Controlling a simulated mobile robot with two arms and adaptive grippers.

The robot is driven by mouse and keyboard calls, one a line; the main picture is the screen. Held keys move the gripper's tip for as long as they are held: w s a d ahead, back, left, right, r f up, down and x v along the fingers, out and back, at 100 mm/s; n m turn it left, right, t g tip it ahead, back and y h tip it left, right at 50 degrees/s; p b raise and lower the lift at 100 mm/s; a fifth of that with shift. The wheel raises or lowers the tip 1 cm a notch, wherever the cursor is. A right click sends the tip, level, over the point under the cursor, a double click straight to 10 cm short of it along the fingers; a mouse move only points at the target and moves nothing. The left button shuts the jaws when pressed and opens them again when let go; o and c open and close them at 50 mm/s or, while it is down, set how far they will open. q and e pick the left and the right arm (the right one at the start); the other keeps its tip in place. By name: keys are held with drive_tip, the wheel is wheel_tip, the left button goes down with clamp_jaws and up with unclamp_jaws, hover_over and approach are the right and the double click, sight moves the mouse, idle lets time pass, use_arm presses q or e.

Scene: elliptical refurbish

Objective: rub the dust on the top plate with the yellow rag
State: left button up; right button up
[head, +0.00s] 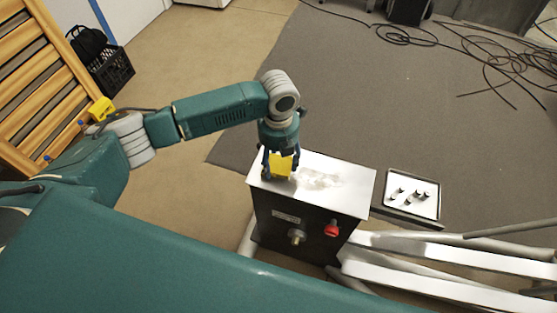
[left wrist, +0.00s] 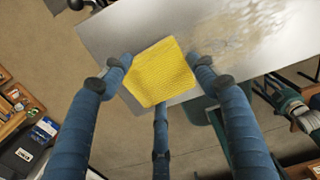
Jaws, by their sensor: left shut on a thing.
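The yellow rag (head: 281,165) is held in my left gripper (head: 281,160), at the left part of the white top plate (head: 350,190) of a dark box. In the left wrist view the rag (left wrist: 160,72) sits between the fingers (left wrist: 161,68), overlapping the plate's edge (left wrist: 105,35). I cannot tell whether the rag touches the plate. Greyish-brown dust (head: 318,181) lies on the plate to the right of the rag; it also shows in the left wrist view (left wrist: 235,30). My right gripper is not in view.
The box front has a red knob (head: 332,229) and a metal fitting (head: 296,237). A tray (head: 413,194) with several small dark parts lies to the right. Pale bars (head: 450,262) run at the lower right. Black cables (head: 480,45) lie on the far grey mat.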

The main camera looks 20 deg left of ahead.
use_arm(q)
drive_tip(key=shift+f, duration=0.6)
